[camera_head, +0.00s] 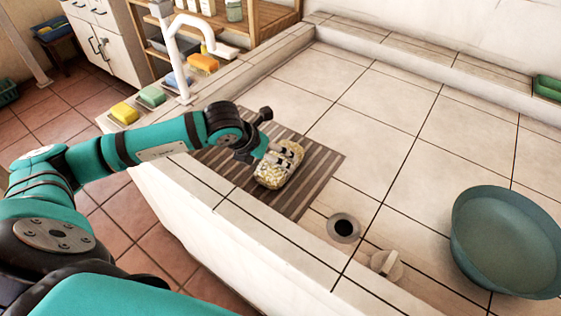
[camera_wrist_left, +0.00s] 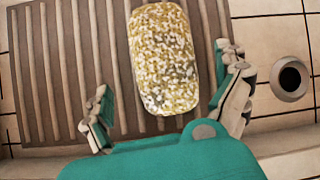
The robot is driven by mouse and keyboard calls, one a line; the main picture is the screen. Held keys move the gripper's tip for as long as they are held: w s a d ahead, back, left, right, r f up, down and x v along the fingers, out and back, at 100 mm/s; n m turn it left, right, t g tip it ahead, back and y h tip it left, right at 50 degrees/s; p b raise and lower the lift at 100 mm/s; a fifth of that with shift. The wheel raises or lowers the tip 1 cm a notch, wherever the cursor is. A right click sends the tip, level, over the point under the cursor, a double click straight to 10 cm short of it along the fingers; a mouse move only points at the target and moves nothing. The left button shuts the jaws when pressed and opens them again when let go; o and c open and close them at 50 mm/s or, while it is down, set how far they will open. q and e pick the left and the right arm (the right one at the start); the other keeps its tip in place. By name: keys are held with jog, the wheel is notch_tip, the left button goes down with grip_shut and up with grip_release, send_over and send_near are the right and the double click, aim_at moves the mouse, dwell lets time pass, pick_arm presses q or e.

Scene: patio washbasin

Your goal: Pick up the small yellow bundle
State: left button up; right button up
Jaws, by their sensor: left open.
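The small yellow bundle, a yellow and white speckled block with rounded ends, lies on a brown striped mat (camera_head: 318,166) in the washbasin. It shows in the head view (camera_head: 272,177) and in the left wrist view (camera_wrist_left: 163,58). My left gripper (camera_head: 274,138) is open above the bundle and partly covers it in the head view. In the left wrist view its fingers (camera_wrist_left: 164,78) stand on either side of the bundle's near part, with visible gaps to both sides. My right gripper is not in view.
A drain hole (camera_head: 343,229), a pale stopper (camera_head: 386,265) and a large teal bowl (camera_head: 508,240) are right of the mat. A white tap (camera_head: 183,50) rises at the left ledge, near an orange brush (camera_head: 203,64) and several sponges. Tiles behind the mat are clear.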

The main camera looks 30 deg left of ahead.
pick_arm(q)
jog(key=shift+p+x, duration=0.5)
jog(key=shift+x, duration=2.2)
jog(key=shift+d+r, duration=0.1)
jog(key=shift+d, duration=0.1)
jog(key=shift+c, duration=0.4)
jog(key=shift+w, duration=0.1)
jog(key=c, duration=1.3)
notch_tip(320, 180, up, 10)
jog(key=shift+r+b, duration=0.1)
jog(key=shift+b, duration=0.3)
jog(key=o, duration=0.8)
jog(key=c, duration=0.6)
jog(key=shift+c, duration=0.3)
